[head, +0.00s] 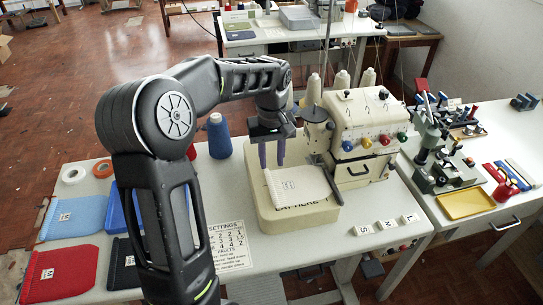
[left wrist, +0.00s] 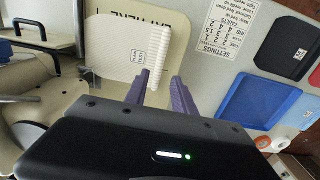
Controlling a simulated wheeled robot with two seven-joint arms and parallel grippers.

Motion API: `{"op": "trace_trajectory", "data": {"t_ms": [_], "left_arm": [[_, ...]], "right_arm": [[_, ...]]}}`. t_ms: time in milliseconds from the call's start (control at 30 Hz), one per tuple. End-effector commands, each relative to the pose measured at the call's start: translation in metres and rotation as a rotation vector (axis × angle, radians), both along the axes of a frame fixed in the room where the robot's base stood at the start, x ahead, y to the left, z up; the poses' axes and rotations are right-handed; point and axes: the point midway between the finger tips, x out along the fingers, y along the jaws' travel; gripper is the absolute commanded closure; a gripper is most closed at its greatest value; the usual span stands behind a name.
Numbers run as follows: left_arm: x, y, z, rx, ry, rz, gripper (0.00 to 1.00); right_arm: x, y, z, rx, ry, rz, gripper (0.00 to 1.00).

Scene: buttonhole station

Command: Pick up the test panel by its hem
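The test panel, a cream cloth piece with a small printed mark (head: 300,186), lies flat on the beige "LAY HERE" block (head: 267,219). Its thick ribbed white hem (head: 271,190) runs along the panel's left edge; the hem also shows in the left wrist view (left wrist: 158,48). My left gripper (head: 271,165) points down at the hem's far end. Its two purple fingers are apart, with a gap between them. In the left wrist view the gripper (left wrist: 161,76) has one finger on each side of the hem's line. Whether the fingers touch the hem is unclear. My right gripper is not in view.
The cream sewing machine (head: 362,125) stands close right of the block. A blue thread cone (head: 219,137) stands behind left. A settings card (head: 230,246) lies left of the block, white labelled blocks (head: 387,224) to its right. Red (head: 60,272) and light blue (head: 74,217) panels lie far left.

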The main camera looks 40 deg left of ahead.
Motion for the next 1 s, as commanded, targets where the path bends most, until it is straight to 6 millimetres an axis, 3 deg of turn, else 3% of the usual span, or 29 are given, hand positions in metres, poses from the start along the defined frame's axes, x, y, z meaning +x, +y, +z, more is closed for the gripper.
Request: {"op": "trace_trajectory", "data": {"t_ms": [500, 1000], "left_arm": [[0.000, 0.000, -0.069, 0.000, 0.001, 0.000, 0.69], [0.000, -0.001, -0.067, 0.000, 0.003, -0.003, 0.69]], "right_arm": [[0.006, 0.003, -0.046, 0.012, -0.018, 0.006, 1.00], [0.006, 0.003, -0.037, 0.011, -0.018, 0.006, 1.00]]}}
